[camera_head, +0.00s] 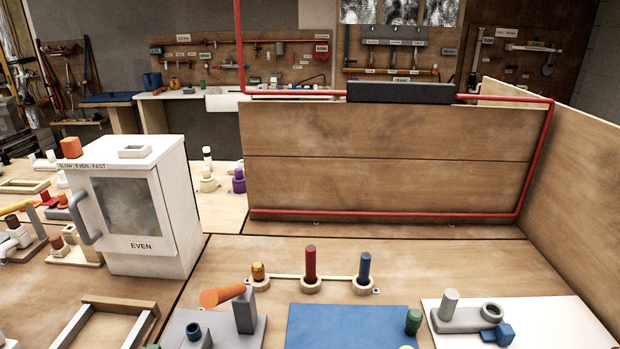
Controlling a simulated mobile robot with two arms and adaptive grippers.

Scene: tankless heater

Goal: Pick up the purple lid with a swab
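A small purple piece (239,184), a narrow upright part on a wider round base, stands on the wooden table just right of the white oven-like box (182,215). It is the only purple thing I can make out. It is too small to tell whether it is a lid with a swab. A cream piece of similar shape (208,184) stands just left of it, and a white one with a dark top (207,155) stands behind. Neither of my grippers is in view.
A tall wooden panel with a red pipe (385,213) rises right of the purple piece. In front stand orange, red (310,262) and blue upright pegs, a blue mat (345,325) and a white board (535,325). Wood between box and pegs is mostly clear.

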